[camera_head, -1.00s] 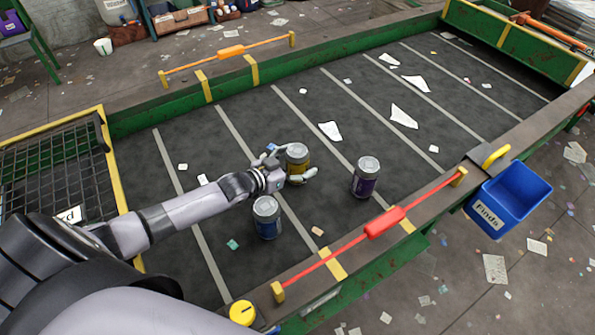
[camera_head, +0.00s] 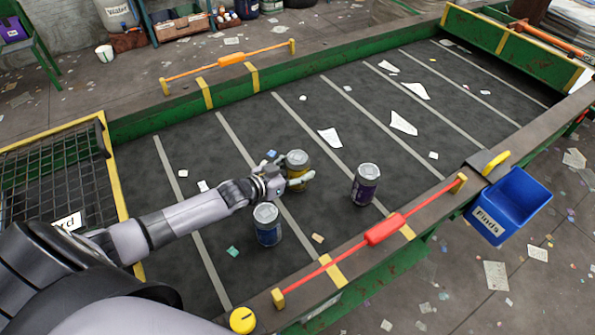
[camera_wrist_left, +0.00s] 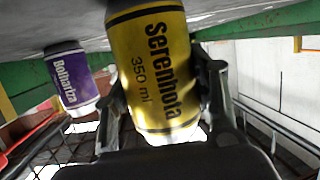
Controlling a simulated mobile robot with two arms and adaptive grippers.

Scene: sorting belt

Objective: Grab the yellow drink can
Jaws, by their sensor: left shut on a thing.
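The yellow drink can (camera_head: 298,166) stands upright on the dark belt (camera_head: 340,235) in the head view. My left gripper (camera_head: 298,181) is shut on it from the near-left side. In the left wrist view the yellow can (camera_wrist_left: 155,60), with the black lettering "Serenhola 350 ml", sits between the two dark fingers of my left gripper (camera_wrist_left: 163,95). A purple can (camera_head: 366,186) stands to the right, apart from the gripper; it also shows in the wrist view (camera_wrist_left: 72,80). A blue can (camera_head: 267,226) stands close below my left wrist. My right gripper is not in view.
Paper scraps (camera_head: 404,122) lie on the belt. A red bar (camera_head: 383,229) runs along the near rail and an orange bar (camera_head: 231,59) along the far one. A blue bin (camera_head: 512,205) hangs outside at right. A mesh crate (camera_head: 52,180) stands at left.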

